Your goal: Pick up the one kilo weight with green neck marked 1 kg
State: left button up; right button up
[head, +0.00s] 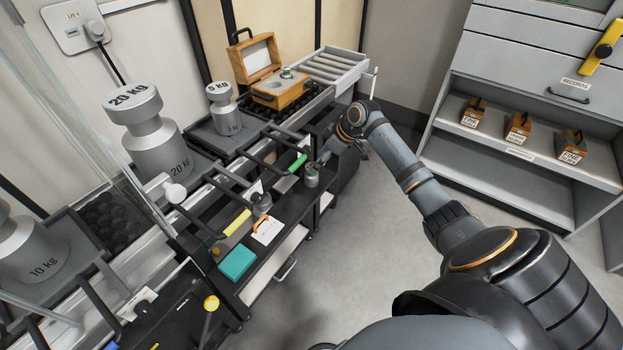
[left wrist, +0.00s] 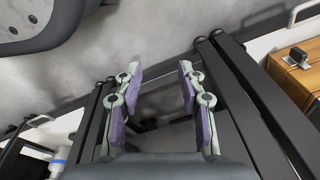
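A small grey weight with a green neck (head: 312,179) stands at the far end of the black lower shelf in the head view; its marking is too small to read. My right gripper (head: 318,163) is at its top, coming from the far right side; whether its fingers are open or closed around the neck cannot be told. My left gripper (left wrist: 160,95) shows only in the left wrist view, open with purple pads apart and nothing between them. Another small piece with a green part (head: 287,74) sits in the open wooden box (head: 278,93).
Another small grey weight (head: 262,204) stands on the shelf beside a white-and-orange card (head: 266,231) and a teal block (head: 238,262). Large weights (head: 158,145) stand behind. The floor (head: 375,250) is clear.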

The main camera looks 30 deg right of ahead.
aim_at(312, 175)
jog(key=b+x, duration=0.1)
jog(key=x, duration=0.4)
jog(key=shift+w+a+f+b, duration=0.15)
jog(key=shift+w+f+b, duration=0.05)
jog(key=shift+f+b, duration=0.15)
pick_arm(q)
jog(key=r, duration=0.1)
jog(key=w+d+r, duration=0.1)
jog(key=w+r, duration=0.1)
jog(key=r, duration=0.1)
jog(key=shift+d, duration=0.15)
pick_arm(e)
jog(key=shift+r, duration=0.1)
pick_arm(q)
jog(key=shift+w, duration=0.1)
pick_arm(e)
grip_shut()
pick_arm(q)
jog(key=shift+r, duration=0.1)
